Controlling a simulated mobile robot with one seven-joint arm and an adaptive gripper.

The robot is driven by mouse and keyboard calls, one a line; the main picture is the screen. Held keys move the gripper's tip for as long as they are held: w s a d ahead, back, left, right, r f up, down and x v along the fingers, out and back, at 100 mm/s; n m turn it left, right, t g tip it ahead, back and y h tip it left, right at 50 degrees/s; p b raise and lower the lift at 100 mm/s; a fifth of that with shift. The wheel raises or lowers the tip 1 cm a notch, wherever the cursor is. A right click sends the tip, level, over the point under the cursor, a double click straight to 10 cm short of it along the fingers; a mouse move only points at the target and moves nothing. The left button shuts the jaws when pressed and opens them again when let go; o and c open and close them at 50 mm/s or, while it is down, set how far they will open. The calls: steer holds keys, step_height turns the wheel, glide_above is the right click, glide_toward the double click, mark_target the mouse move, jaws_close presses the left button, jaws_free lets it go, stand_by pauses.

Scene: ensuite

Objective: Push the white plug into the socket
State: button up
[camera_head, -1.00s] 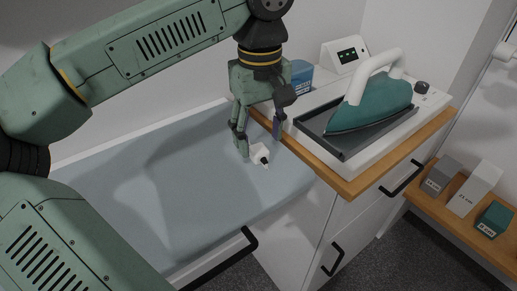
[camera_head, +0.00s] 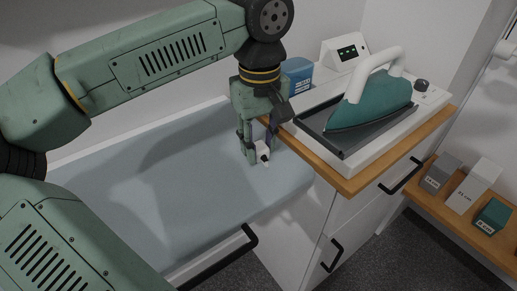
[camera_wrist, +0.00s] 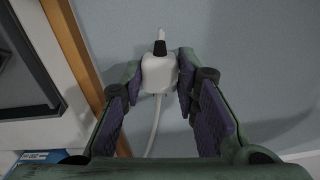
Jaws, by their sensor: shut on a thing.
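The white plug (camera_head: 263,149) is between the fingers of my gripper (camera_head: 261,151), over the blue-grey padded surface (camera_head: 190,195). In the wrist view, the white plug (camera_wrist: 157,75) sits at the fingertips of my gripper (camera_wrist: 160,72), which is shut on its sides. A black part with a pale tip sticks out from its far end. A white cord (camera_wrist: 154,128) runs back from the plug between the fingers. I cannot tell whether the plug touches the padded surface. No socket can be made out in either view.
A teal iron (camera_head: 369,104) stands on a dark plate on the wood-edged counter (camera_head: 347,186) just right of my gripper. A blue box (camera_head: 298,75) stands behind. Small boxes (camera_head: 459,184) sit on a shelf at right. The padded surface is clear to the left.

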jaws_close()
